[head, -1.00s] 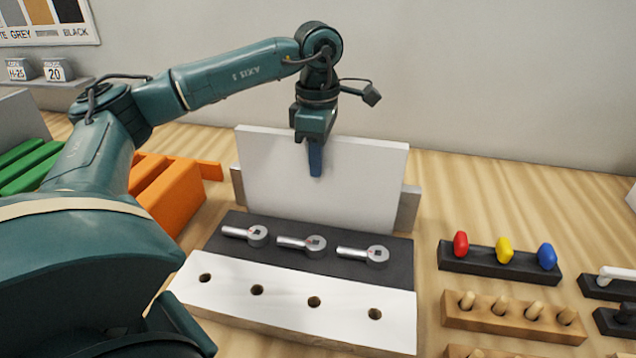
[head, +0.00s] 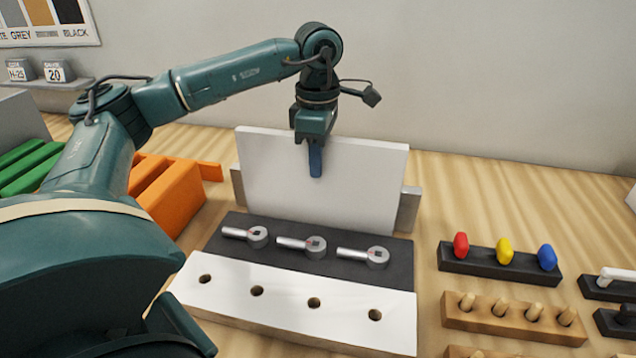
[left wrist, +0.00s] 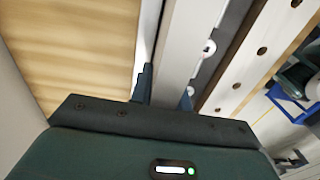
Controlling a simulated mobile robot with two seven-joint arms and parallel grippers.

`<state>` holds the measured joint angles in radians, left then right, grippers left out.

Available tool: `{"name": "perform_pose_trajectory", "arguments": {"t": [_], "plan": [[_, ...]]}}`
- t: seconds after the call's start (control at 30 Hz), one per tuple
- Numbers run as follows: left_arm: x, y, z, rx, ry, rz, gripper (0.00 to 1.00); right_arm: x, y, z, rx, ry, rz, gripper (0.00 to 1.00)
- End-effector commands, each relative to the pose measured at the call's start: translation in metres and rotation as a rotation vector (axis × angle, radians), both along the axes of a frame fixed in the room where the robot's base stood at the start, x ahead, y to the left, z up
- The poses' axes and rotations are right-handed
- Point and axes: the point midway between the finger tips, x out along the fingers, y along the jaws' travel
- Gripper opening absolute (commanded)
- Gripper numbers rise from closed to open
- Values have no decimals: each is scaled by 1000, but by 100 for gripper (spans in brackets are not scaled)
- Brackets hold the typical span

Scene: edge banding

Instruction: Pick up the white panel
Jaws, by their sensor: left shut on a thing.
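The white panel (head: 270,180) stands upright behind a dark grey strip, between grey metal end supports (head: 408,208). My left gripper (head: 315,160) points down at the panel's top edge from above. One blue finger lies on the panel's front face; the other is hidden behind it in the head view. In the left wrist view the two fingers (left wrist: 165,88) straddle the panel's edge (left wrist: 178,50), shut on it. I cannot see clearly whether the panel's lower edge is raised. My right gripper is not in view.
In front of the panel, a dark strip (head: 225,243) holds three metal tools, with a white-topped holed block (head: 230,292) nearer. Orange blocks (head: 172,195) stand at left. A rack of coloured knobs (head: 480,264) and a wooden peg block (head: 480,318) stand at right.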

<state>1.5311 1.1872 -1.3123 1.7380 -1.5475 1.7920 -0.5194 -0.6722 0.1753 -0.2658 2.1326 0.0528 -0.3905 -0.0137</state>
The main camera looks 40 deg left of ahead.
Motion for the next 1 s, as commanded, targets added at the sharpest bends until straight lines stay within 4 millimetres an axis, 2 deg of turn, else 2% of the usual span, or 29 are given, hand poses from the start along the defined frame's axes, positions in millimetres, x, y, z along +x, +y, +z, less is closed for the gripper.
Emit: {"name": "perform_pose_trajectory", "arguments": {"t": [0.27, 0.47, 0.83, 0.9, 1.0], "plan": [[1, 0, 4, -1, -5, 0, 0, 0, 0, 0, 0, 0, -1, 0], [1, 0, 21, 0, -8, 0, 0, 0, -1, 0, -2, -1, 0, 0], [1, -1, 83, -2, -8, -2, 0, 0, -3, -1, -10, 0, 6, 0], [1, 0, 102, -1, -9, 0, 0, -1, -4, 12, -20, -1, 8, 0], [1, 0, 120, 0, -9, 0, 0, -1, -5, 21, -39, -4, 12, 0]]}}
